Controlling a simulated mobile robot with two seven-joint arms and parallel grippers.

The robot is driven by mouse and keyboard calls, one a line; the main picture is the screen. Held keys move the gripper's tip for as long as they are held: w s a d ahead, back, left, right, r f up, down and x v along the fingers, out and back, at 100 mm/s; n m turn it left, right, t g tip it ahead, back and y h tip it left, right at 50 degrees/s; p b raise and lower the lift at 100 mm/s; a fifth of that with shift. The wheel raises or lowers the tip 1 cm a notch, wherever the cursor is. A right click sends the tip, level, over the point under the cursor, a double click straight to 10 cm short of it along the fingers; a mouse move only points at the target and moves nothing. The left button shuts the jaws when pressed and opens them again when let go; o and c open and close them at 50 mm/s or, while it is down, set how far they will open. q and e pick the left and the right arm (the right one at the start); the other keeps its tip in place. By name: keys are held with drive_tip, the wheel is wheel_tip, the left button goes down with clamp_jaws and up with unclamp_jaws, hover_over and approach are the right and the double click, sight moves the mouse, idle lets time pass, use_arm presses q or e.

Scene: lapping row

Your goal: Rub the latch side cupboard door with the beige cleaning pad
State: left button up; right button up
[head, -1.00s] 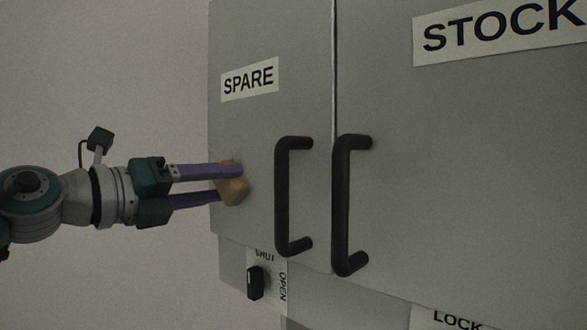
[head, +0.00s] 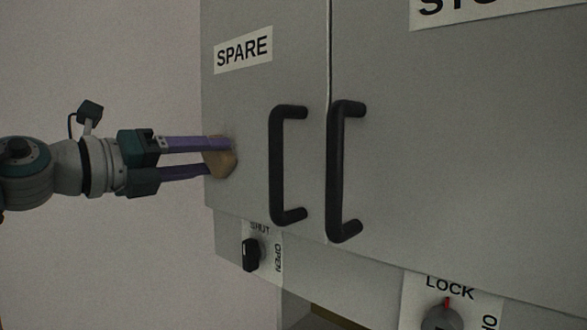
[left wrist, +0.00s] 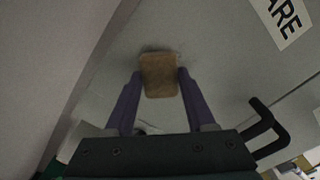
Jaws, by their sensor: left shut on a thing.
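The cupboard has a narrow left door (head: 240,100) labelled SPARE and a wider right door (head: 460,150) whose label is cut off in the head view. My left gripper (head: 217,157) is shut on the beige cleaning pad (head: 222,166), near the left edge of the SPARE door. The pad appears to be against the door face, below the label and left of the handle. In the left wrist view the pad (left wrist: 158,75) sits between the two purple fingers. A faint dark mark shows beside the pad. My right gripper is not in view.
Two black bar handles (head: 277,165) (head: 336,180) stick out beside the door seam. Below the SPARE door is a black knob (head: 251,255) with SHUT and OPEN marks. A grey knob (head: 441,319) under LOCK shows at lower right. A plain wall is at left.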

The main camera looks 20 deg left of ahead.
sight(238, 150)
use_arm(q)
drive_tip(key=shift+w+a+f+b, duration=0.1)
drive_tip(key=shift+w+a+b, duration=0.1)
drive_tip(key=shift+a+b, duration=0.35)
drive_tip(key=shift+w+a+f+b, duration=0.1)
drive_tip(key=shift+w+a+b, duration=0.1)
drive_tip(key=shift+a+b, duration=0.3)
drive_tip(key=d+p, duration=0.1)
drive_tip(key=p, duration=0.1)
drive_tip(key=s+d+r+p, duration=0.1)
drive_tip(key=p, duration=0.1)
drive_tip(key=d+r+p, duration=0.1)
drive_tip(key=d+p, duration=0.1)
drive_tip(key=p, duration=0.1)
drive_tip(key=shift+s+r, duration=0.2)
drive_tip(key=shift+s, duration=0.1)
drive_tip(key=shift+s+d+f+p, duration=0.15)
drive_tip(key=shift+s+d+p, duration=0.1)
drive_tip(key=shift+d+p, duration=0.55)
drive_tip(key=shift+w+a+f+b, duration=0.1)
drive_tip(key=shift+a+f+b, duration=0.25)
drive_tip(key=shift+b, duration=0.15)
drive_tip(key=w+a+b, duration=0.2)
drive_tip(key=a+b, duration=0.4)
drive_tip(key=shift+w+a+r, duration=0.2)
drive_tip(key=shift+w+r, duration=0.05)
drive_tip(key=shift+w, duration=0.1)
